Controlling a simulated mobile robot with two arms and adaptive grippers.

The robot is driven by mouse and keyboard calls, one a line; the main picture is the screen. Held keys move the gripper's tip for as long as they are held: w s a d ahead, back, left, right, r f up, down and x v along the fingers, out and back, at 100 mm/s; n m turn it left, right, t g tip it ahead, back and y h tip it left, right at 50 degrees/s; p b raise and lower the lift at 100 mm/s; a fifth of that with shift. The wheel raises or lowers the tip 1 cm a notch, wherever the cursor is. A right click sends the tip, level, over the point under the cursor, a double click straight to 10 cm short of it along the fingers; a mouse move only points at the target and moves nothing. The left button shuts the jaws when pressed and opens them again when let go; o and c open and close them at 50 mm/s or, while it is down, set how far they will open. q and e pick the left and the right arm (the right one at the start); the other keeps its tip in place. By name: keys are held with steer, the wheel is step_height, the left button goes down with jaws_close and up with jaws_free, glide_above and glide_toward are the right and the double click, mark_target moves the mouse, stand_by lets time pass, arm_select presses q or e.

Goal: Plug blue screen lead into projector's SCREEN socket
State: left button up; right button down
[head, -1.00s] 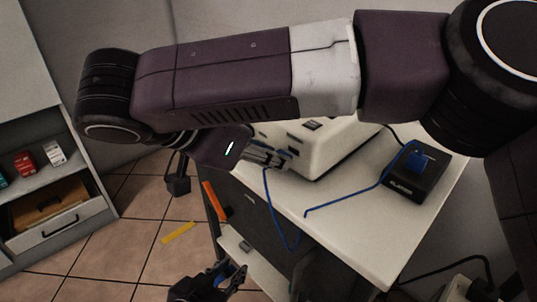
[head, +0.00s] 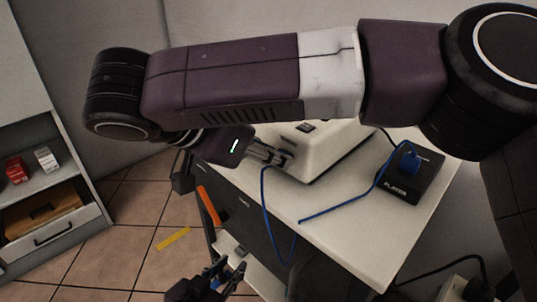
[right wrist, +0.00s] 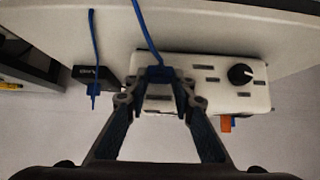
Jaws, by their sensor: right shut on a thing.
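The white projector (head: 330,150) stands on the white table; its socket face with dark slots and a black knob shows in the right wrist view (right wrist: 205,72). My right gripper (head: 283,160) is at the projector's left side, shut on the blue lead's plug (right wrist: 158,73). The plug overlaps the socket face in the wrist view; I cannot tell whether it is inserted. Socket labels are unreadable. The blue lead (head: 335,209) runs from the black player box (head: 402,193) across the table, over its edge and up to my right gripper. My left gripper (head: 228,276) is open and empty, low at the front.
The white table (head: 370,240) has free room in front of the player. An orange strip (head: 208,204) is beside the table and a yellow strip (head: 173,239) lies on the tiled floor. A shelf unit with an open drawer (head: 52,232) stands at left. My right arm crosses the upper view.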

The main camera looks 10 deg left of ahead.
steer(key=c, duration=1.6)
jaws_free()
steer(key=shift+w+d, duration=0.1)
